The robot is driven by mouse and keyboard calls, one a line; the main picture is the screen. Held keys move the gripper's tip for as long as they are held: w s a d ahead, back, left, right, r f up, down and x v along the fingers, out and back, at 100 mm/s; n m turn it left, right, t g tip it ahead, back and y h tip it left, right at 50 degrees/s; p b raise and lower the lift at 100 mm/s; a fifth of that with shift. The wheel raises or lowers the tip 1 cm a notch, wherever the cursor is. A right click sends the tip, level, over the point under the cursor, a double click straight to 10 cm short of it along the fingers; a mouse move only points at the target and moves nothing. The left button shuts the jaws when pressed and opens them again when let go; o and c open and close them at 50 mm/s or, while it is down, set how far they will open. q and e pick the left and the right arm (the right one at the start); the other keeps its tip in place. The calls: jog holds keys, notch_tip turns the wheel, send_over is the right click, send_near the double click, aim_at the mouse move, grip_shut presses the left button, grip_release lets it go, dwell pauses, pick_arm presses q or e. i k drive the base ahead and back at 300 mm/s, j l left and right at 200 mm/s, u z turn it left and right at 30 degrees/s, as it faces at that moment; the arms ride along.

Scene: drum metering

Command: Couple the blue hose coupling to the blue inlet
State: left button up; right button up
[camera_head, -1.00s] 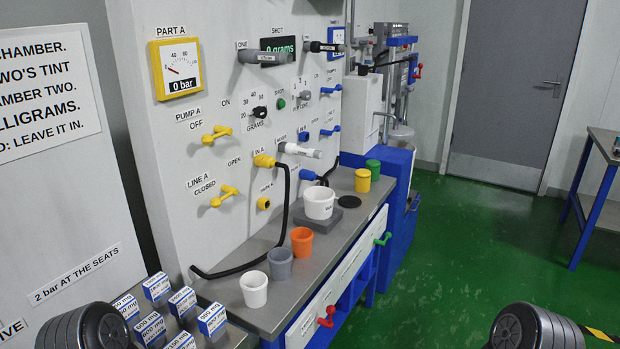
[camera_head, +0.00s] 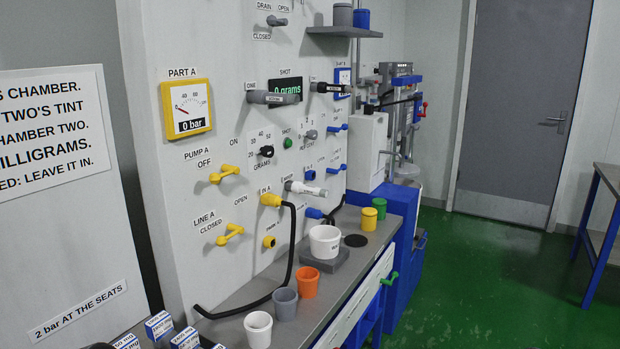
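The blue hose coupling (camera_head: 314,213) sits low on the white panel, behind the white cup, with a black hose (camera_head: 337,207) curving from it. It appears to be seated on a lower port there; the port itself is hidden. The blue inlet (camera_head: 309,174) is on the panel above it, just over the white-tipped spout (camera_head: 306,189), and the coupling is apart from it. The inlet is small and partly hidden, so its opening is unclear. Neither of my grippers shows in this view.
A yellow coupling (camera_head: 270,199) with a black hose is on the panel to the left. On the grey bench stand a white cup (camera_head: 325,241) on a scale, an orange cup (camera_head: 308,282), a grey cup (camera_head: 285,303) and another white cup (camera_head: 258,329).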

aim_at(316, 214)
jog(key=i+l+u, duration=0.1)
jog(key=i+l, duration=0.15)
jog(key=l, duration=0.35)
jog(key=i+l+u, duration=0.1)
jog(key=i+l, duration=0.15)
jog(key=l, duration=0.4)
jog(key=i+l, duration=0.25)
jog(key=l, duration=0.4)
jog(key=i+l+u, duration=0.15)
jog(key=l, duration=0.5)
jog(key=i+l+u, duration=0.1)
jog(key=i+l, duration=0.15)
jog(key=l, duration=0.45)
jog(key=i+l+u, duration=0.1)
jog(key=l, duration=0.55)
jog(key=i+l+u, duration=0.1)
jog(key=i+l, duration=0.15)
jog(key=l, duration=0.5)
jog(key=i+l, duration=0.1)
jog(key=l, duration=0.6)
jog(key=u, duration=0.05)
